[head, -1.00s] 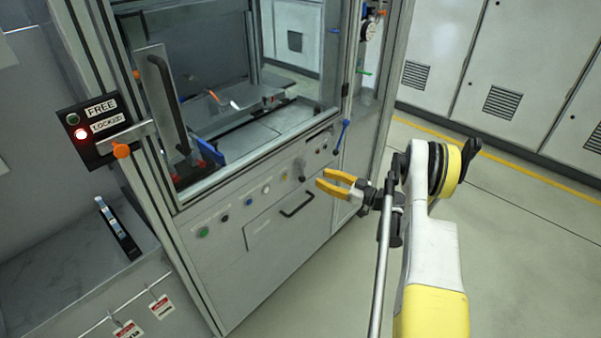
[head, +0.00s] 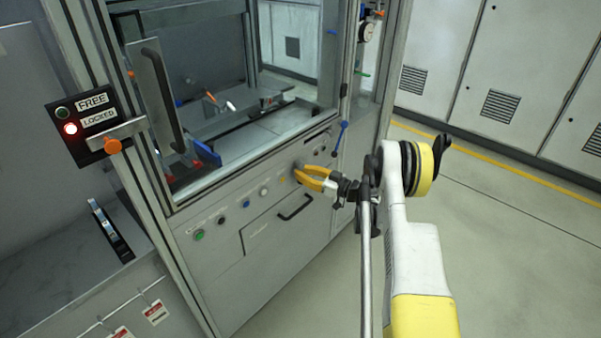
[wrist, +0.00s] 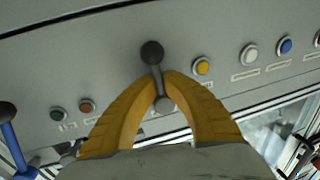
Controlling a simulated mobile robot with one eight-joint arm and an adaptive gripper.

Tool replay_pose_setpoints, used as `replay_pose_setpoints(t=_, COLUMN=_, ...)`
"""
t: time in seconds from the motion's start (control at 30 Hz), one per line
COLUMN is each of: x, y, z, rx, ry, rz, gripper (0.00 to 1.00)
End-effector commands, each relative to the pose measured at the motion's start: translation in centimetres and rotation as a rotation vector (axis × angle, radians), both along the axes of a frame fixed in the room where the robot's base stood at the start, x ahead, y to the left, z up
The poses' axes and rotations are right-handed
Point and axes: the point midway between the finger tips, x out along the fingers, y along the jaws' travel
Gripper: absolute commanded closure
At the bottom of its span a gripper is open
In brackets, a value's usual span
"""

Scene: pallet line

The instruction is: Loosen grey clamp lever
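The grey clamp lever (wrist: 157,73) stands out from the machine's front panel, with a dark round knob at one end and a round pivot at the other. My gripper (head: 302,174) is at the panel by the lever, which it largely hides in the head view. A blue lever (head: 340,138) is on the frame to the right and also shows in the wrist view (wrist: 10,130).
Several push buttons line the panel, among them a yellow button (wrist: 202,66) close beside my fingers. A drawer handle (head: 295,207) juts out below. The sign box (head: 92,122) has its red LOCKED lamp lit. Open floor (head: 490,240) lies to the right.

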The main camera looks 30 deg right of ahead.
Motion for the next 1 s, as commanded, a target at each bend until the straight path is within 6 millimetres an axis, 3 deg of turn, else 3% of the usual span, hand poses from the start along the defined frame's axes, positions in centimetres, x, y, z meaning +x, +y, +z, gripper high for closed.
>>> replay_pose_setpoints(t=0.53, x=0.1, y=-0.2, z=0.1, rx=-0.066, ry=-0.026, rz=0.001, gripper=1.0)
replay_pose_setpoints(t=1.0, x=0.4, y=-1.1, z=0.4, rx=-0.431, ry=-0.157, rz=0.002, gripper=1.0)
